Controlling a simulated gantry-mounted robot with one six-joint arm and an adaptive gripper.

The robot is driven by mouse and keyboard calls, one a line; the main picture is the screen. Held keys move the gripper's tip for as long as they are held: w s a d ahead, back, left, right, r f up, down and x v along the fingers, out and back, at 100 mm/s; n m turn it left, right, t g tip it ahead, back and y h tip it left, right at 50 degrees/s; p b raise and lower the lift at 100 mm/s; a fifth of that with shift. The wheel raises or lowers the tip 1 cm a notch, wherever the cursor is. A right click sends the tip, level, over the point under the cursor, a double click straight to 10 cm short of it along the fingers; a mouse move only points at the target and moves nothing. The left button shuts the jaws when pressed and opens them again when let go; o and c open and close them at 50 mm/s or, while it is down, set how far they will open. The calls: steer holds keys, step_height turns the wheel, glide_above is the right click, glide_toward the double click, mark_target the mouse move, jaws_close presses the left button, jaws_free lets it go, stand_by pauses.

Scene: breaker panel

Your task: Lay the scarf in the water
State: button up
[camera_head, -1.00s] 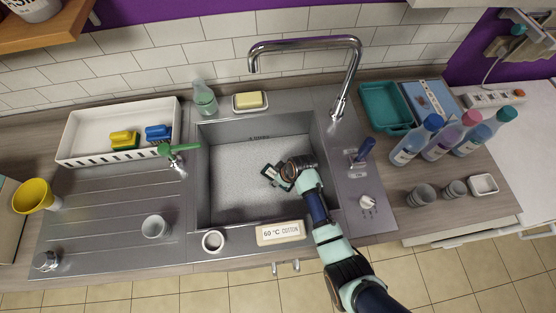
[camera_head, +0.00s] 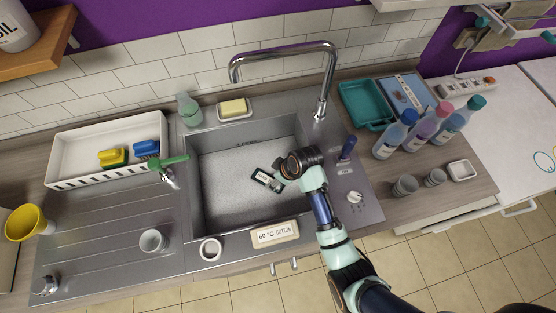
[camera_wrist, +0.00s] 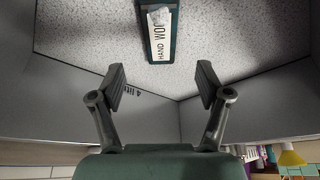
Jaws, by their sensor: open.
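A dark teal, strip-like item with a white label reading "HAND WOO…" (camera_wrist: 160,32) lies on or just above the pale speckled surface in the sink; it also shows in the head view (camera_head: 266,180). I cannot tell for sure that it is the scarf. The pale speckled surface (camera_head: 225,190) fills the sink (camera_head: 192,180); whether it is water or foam is unclear. My gripper (camera_wrist: 161,84) is inside the sink, low over this surface. Its fingers are apart with nothing between them. The labelled item lies just beyond the fingertips.
A chrome tap (camera_head: 325,80) arches behind the sink. A "60 °C COTTON" sign (camera_head: 275,234) and white cup (camera_head: 210,250) stand at the front rim. Bottles (camera_head: 395,138) and grey cups (camera_head: 404,186) stand right. A white rack (camera_head: 75,165) is at left.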

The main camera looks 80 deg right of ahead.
steer(key=shift+v, duration=0.95)
steer(key=w+a+r+n+t+h, duration=0.1)
steer(key=w+a+r+n+t, duration=0.25)
steer(key=w+a+r, duration=1.35)
steer(key=a+r+t+y, duration=0.1)
steer(key=a+r+t, duration=0.1)
steer(key=a+r, duration=0.55)
steer(key=a+r+t+y, duration=0.1)
steer(key=a+r+t, duration=0.25)
steer(key=a, duration=0.65)
step_height(320, 180, up, 18)
steer(key=p, duration=1.8)
steer(key=shift+g, duration=0.3)
steer(key=shift+s+r, duration=0.1)
